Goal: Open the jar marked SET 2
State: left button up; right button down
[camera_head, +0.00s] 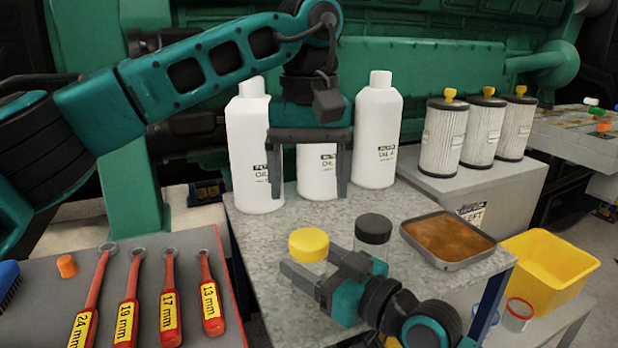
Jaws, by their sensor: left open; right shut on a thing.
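A clear jar with a yellow lid (309,245) stands upright at the front of the grey metal table (330,225). My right gripper (312,268) is shut around its body, below the lid. A second jar with a black lid (373,230) stands just right of it, partly hidden by my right arm. No SET 2 marking is readable on either jar. My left gripper (309,192) is open and empty, its fingers pointing down, above and behind the yellow-lidded jar and in front of the white bottles.
White oil bottles (376,130) stand behind my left gripper. A tray of brown material (447,240) lies right of the jars. Several filters (443,140) stand on a grey box. Red-handled wrenches (170,300) lie at left; a yellow bin (549,270) is at right.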

aim_at(309, 237)
pick_arm(q)
notch_tip(309, 237, down, 8)
jog(key=shift+f, duration=0.1)
dwell(0.4)
jog(key=c, duration=1.2)
jog(key=shift+o, duration=0.2)
